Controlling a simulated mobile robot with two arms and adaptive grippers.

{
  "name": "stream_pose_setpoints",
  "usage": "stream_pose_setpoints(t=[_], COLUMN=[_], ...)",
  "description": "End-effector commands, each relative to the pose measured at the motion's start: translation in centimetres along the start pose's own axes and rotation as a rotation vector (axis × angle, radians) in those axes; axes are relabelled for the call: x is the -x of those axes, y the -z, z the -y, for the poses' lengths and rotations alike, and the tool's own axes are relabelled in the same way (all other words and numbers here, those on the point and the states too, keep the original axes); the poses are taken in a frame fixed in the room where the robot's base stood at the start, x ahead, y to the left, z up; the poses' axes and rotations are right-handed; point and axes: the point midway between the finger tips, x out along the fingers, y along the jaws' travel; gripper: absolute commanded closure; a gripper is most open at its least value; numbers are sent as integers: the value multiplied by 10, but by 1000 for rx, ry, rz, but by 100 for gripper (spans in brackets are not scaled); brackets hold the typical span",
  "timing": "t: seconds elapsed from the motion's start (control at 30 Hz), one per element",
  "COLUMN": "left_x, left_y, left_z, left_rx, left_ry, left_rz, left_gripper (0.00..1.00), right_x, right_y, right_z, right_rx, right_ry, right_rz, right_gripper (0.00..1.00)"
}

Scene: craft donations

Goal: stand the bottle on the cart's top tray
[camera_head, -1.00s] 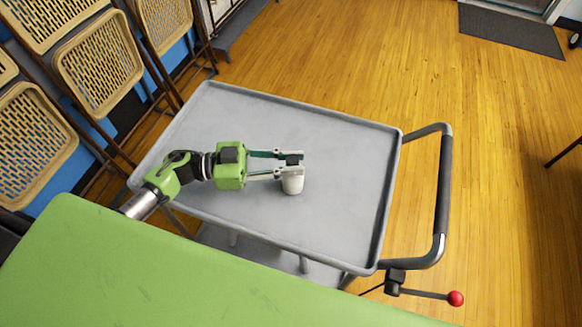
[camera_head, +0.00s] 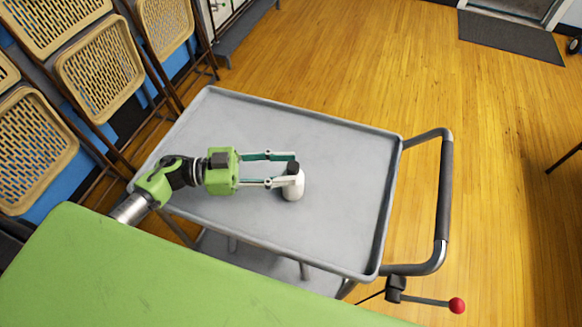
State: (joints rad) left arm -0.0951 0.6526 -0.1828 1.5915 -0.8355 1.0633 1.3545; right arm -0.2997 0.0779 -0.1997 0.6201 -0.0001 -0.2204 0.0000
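The white bottle (camera_head: 293,190) with a black cap (camera_head: 293,168) stands upright on the cart's grey top tray (camera_head: 330,215), near the tray's middle. My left gripper (camera_head: 295,169) reaches in from the left at the height of the cap. Its two fingers are spread to either side of the bottle's top, and the far finger looks apart from the cap. The near finger covers a little of the bottle's upper part, so contact there is hard to judge. My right gripper is not in view.
A green table top (camera_head: 150,275) fills the lower left, close to the cart's near edge. The cart's handle (camera_head: 443,200) is on the right, with a red knob (camera_head: 457,305) below it. Folding chairs (camera_head: 100,65) lean at the left. The tray around the bottle is clear.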

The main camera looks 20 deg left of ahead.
Motion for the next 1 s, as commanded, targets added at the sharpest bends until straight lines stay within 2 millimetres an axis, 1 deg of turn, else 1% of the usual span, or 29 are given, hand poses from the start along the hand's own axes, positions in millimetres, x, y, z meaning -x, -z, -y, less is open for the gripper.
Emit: stream_pose_setpoints(t=[0.03, 0.2, 0.3, 0.43, 0.6, 1.0], left_x=[12, 50, 70, 88, 100, 100], left_y=[-4, -4, -4, -3, -1, 0], left_z=[0, 0, 0, 0, 0, 0], left_rx=[0, 1, 2, 1, 0, 0], left_ry=[0, 0, 0, 0, -1, -1], left_rz=[6, 5, 6, 4, 1, 0], left_gripper=[64, 64, 64, 64, 64, 64], right_x=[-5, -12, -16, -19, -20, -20], right_y=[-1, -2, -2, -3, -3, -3], right_z=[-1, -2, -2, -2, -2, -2], right_rx=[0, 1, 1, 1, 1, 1], right_ry=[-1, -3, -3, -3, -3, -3], right_rz=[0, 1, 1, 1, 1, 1], right_gripper=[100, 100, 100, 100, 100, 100])
